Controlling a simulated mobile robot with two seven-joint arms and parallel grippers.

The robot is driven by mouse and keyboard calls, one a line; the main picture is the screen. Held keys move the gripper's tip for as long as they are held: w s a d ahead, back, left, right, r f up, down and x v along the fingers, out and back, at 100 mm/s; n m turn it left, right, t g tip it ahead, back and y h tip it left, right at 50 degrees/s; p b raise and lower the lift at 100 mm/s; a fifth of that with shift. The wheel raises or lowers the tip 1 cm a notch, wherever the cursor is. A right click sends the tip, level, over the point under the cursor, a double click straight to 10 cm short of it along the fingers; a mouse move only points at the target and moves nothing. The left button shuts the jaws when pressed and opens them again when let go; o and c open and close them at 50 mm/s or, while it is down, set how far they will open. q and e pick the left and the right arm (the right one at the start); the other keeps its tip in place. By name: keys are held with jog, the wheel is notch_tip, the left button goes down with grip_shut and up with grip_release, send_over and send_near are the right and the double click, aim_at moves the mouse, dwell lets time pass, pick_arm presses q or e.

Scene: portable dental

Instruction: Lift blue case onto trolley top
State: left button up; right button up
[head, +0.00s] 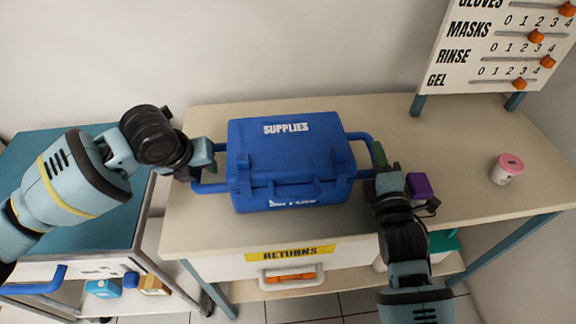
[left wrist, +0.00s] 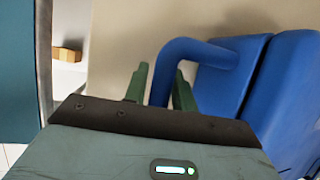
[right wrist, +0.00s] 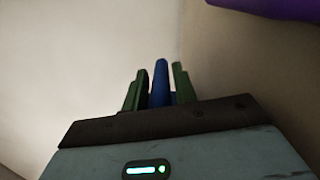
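The blue case (head: 287,160), lid marked SUPPLIES, stands upright and closed on the beige bench (head: 215,230), with a bar handle on each side. My left gripper (head: 203,166) is shut on its left handle; in the left wrist view the blue handle (left wrist: 172,68) runs between the fingers. My right gripper (head: 381,172) is shut on its right handle; in the right wrist view the blue bar (right wrist: 160,82) stands between the fingers. The trolley with a teal top (head: 112,225) is left of the bench, its top clear but partly hidden by my left arm.
A purple block (head: 419,186) lies right of my right gripper. A pink-lidded jar (head: 507,170) stands further right. A slider board (head: 495,50) stands at the back right. A RETURNS drawer (head: 290,270) is under the bench front. A gap separates trolley and bench.

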pick_arm(q)
grip_shut()
pick_arm(e)
grip_shut()
jog(key=shift+f, duration=0.1)
dwell(0.7)
pick_arm(q)
jog(key=shift+r, duration=0.15)
